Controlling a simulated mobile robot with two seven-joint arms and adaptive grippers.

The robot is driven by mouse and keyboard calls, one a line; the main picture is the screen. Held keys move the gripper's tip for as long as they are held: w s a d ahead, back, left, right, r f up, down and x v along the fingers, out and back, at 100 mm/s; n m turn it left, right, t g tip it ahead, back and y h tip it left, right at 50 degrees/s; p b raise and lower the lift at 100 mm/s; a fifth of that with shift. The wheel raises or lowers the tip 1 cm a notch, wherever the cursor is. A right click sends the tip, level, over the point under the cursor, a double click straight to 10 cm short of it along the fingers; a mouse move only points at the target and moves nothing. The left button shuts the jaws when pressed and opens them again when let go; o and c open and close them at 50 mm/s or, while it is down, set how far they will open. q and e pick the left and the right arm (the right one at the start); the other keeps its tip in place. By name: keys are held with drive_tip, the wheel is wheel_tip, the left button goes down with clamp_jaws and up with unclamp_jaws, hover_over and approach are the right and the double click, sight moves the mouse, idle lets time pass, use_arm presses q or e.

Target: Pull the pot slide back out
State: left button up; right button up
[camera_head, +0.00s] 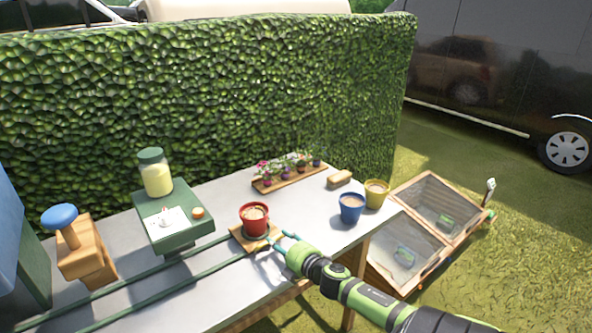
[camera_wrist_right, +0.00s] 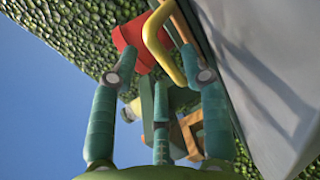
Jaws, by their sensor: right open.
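The pot slide (camera_head: 242,238) is a small wooden board at the right end of two green rails on the grey table. A red pot (camera_head: 254,217) with pale filling stands upright on it. In the right wrist view the red pot (camera_wrist_right: 131,35) and a bent yellow handle (camera_wrist_right: 158,45) lie ahead of the fingers. My right gripper (camera_head: 283,240) is at the right edge of the slide. Its fingers are spread in the wrist view (camera_wrist_right: 158,65), with the handle between or just beyond them; contact cannot be told. My left gripper is out of view.
A green stand (camera_head: 175,238) with a jar (camera_head: 156,173) is left of the slide. A blue pot (camera_head: 351,208) and yellow pot (camera_head: 376,193) stand at the table's right end. A flower tray (camera_head: 290,178) is behind. Wooden blocks (camera_head: 84,250) with a blue knob stand left.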

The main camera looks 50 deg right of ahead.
drive_tip(key=v, duration=0.8)
drive_tip(key=shift+s, duration=0.25)
